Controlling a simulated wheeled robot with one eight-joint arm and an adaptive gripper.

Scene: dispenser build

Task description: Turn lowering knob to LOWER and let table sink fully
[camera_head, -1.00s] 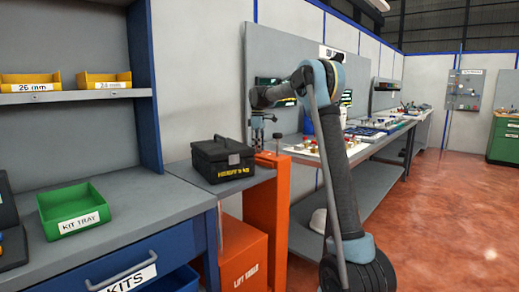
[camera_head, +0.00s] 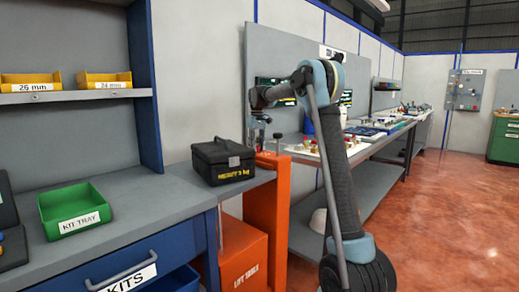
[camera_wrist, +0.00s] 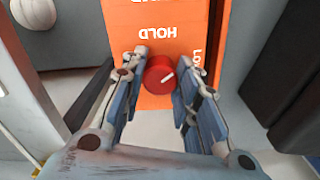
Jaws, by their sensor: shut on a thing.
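In the wrist view the red round lowering knob (camera_wrist: 159,75) sits on an orange panel (camera_wrist: 183,18) between my gripper's (camera_wrist: 159,82) fingers, which are shut on it. In the head view my gripper (camera_head: 277,136) is above the orange post (camera_head: 268,200), and the knob is too small to make out. The grey lift table top (camera_head: 245,181) bears a black toolbox (camera_head: 222,162). An orange box marked LIFT TABLE (camera_head: 240,250) is below.
A blue-edged workbench (camera_head: 130,212) with a green kit tray (camera_head: 72,210) stands at the left, close to the lift table. A longer bench (camera_head: 375,146) with small parts runs behind my arm. The red floor (camera_head: 455,215) at the right is clear.

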